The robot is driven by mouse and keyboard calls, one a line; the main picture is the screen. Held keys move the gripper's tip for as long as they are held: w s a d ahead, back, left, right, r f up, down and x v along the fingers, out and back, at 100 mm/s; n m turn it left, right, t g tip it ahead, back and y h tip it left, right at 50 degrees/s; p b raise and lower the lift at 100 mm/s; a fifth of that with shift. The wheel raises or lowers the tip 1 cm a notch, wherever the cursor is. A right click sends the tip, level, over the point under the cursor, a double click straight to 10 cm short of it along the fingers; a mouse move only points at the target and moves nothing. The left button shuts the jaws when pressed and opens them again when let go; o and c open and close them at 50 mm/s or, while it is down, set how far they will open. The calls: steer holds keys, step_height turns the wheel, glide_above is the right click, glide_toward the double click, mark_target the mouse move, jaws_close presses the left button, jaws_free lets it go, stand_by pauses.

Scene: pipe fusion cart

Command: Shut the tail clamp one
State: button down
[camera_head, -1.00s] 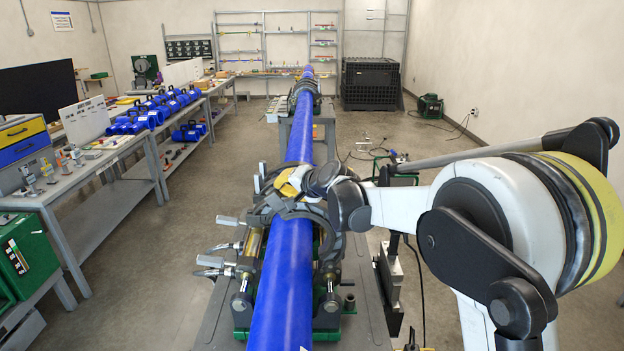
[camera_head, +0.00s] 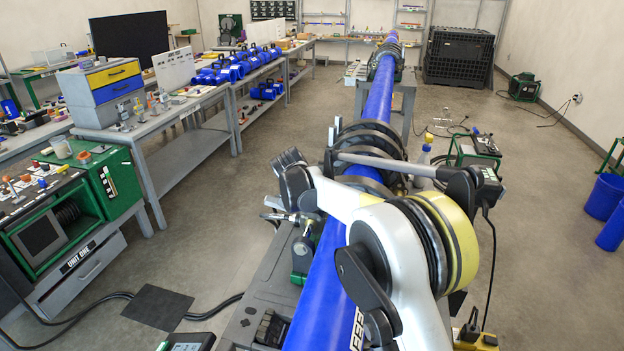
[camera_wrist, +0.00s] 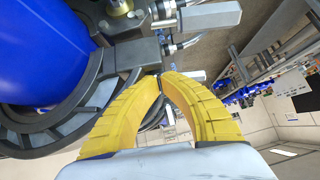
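A blue pipe (camera_head: 316,272) runs lengthwise through dark ring clamps (camera_head: 372,128) on the cart. In the wrist view, a dark clamp ring (camera_wrist: 88,118) curves around the blue pipe (camera_wrist: 40,50) at the left. Threaded bolts with grey handles (camera_wrist: 205,15) stick out from this clamp at the top. I cannot tell which clamp is tail clamp one. My gripper (camera_wrist: 161,76) shows its two yellow fingers with their tips together and nothing visible between them. The tips are close to the clamp's edge and bolts; contact is unclear. In the head view, my arm hides the fingers and part of the nearer clamps.
A workbench (camera_head: 185,105) with blue tools stands at the left. A green cabinet (camera_head: 118,175) is at the near left. A black crate (camera_head: 458,58) stands at the back. Blue bins (camera_head: 604,195) are at the right. Open floor lies left of the cart.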

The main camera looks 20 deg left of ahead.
steer(key=shift+a+f+b, duration=0.15)
steer(key=shift+f+b, duration=0.25)
steer(key=shift+f, duration=0.95)
